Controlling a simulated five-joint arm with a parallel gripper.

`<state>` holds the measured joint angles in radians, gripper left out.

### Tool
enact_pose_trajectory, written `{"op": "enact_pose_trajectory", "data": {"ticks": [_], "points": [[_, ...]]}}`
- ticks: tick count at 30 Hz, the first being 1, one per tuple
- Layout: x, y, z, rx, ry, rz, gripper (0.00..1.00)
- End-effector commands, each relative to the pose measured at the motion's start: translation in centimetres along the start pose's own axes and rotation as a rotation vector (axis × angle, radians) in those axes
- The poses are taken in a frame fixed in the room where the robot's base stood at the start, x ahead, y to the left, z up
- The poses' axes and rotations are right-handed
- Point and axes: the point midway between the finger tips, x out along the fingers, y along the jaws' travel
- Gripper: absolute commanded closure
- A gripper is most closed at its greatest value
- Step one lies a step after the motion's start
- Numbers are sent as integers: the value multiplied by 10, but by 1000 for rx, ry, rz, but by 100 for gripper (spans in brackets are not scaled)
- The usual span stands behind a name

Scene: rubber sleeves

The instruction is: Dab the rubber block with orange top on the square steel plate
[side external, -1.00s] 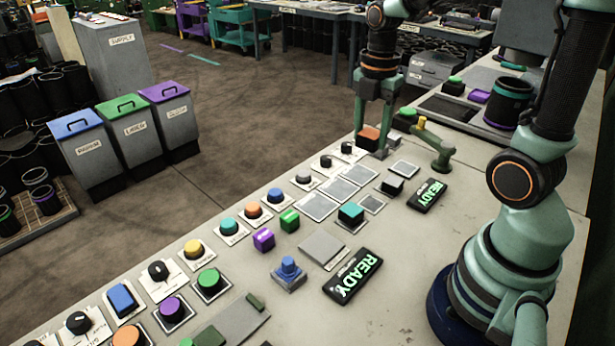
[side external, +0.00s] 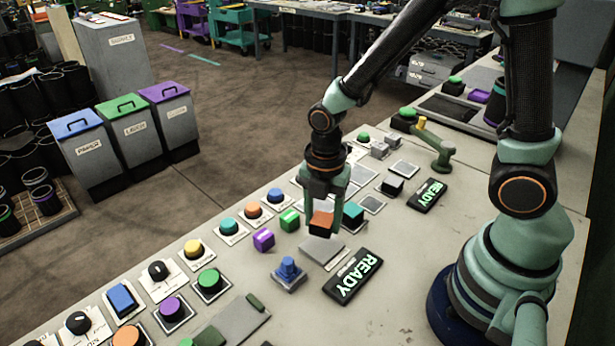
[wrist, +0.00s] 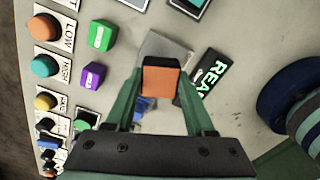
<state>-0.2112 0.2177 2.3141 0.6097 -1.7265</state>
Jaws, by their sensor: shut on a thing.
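The rubber block with the orange top (side external: 322,220) is held between the fingers of my gripper (side external: 321,213), orange face up with a dark body below. The wrist view shows the block (wrist: 161,80) between the two green fingertips (wrist: 160,88). The square steel plate (side external: 324,252) lies on the bench just under and in front of the block in the side view. The plate also shows in the wrist view (wrist: 165,46), partly hidden by the block. I cannot tell for certain whether the block touches the plate; it looks a little above it.
A black READY sign (side external: 352,276) lies beside the plate. A blue knob (side external: 288,270), a green cube (side external: 289,220), a purple cube (side external: 263,240) and a teal-topped block (side external: 353,214) stand close by. Several colored buttons line the bench's left edge.

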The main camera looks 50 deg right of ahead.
Motion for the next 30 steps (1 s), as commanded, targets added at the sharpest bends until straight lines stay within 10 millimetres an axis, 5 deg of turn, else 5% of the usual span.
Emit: {"op": "enact_pose_trajectory", "data": {"ticks": [13, 30], "points": [[34, 0, 0, 0, 0, -2, 95], [39, 0, 0, 0, 0, 1, 95]]}}
